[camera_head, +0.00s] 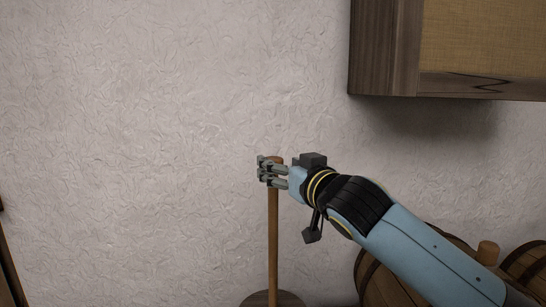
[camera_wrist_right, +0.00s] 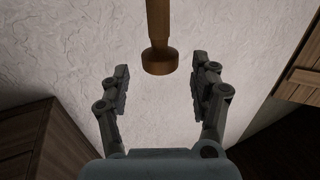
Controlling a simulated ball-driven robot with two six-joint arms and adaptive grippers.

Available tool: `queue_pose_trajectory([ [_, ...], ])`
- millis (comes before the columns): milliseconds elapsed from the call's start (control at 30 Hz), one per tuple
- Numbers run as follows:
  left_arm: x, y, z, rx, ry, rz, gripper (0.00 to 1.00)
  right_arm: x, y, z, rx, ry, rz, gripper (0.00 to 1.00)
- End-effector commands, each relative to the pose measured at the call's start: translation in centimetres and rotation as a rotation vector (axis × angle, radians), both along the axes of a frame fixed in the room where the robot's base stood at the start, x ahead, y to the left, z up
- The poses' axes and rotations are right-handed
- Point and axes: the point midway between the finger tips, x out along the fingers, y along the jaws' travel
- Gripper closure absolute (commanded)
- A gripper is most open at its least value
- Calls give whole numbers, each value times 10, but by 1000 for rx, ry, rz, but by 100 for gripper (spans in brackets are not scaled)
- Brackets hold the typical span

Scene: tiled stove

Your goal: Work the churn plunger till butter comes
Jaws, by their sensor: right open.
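The churn plunger (camera_head: 273,235) is an upright wooden rod with a wider knob at its top. It rises from the round wooden churn top (camera_head: 272,298) at the bottom of the head view. My right gripper (camera_head: 265,171) is at the plunger's top end, its fingers overlapping it in the head view. In the right wrist view the plunger knob (camera_wrist_right: 160,60) lies between and just beyond the fingertips of my open right gripper (camera_wrist_right: 163,78), with gaps on both sides. Most of the churn is below the picture. My left gripper is not in view.
Wooden barrels (camera_head: 374,275) lie at the lower right, partly behind my right arm. A wooden cabinet (camera_head: 385,50) hangs on the wall at the upper right. The textured wall (camera_head: 130,130) is bare to the left of the plunger.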

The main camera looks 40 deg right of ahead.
Motion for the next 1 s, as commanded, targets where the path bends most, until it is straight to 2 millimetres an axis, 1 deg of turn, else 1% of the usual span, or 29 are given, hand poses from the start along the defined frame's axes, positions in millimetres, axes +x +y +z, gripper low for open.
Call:
queue_pose_trajectory([
  [33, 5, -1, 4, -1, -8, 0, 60, 10, -2, 2, 2, -1, -1, 37],
  [100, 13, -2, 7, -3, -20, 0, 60, 22, -3, 2, 1, 0, -1, 37],
  [233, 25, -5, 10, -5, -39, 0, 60, 36, -6, 1, 1, 0, 0, 37],
  [367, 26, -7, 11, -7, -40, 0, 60, 42, -7, 0, -1, 0, 0, 37],
  [600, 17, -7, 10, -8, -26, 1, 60, 43, -7, 0, -1, 0, 1, 37],
  [667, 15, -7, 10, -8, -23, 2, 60, 43, -7, 0, -1, 0, 1, 44],
  [1000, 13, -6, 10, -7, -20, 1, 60, 43, -7, 0, -1, 0, 1, 88],
])
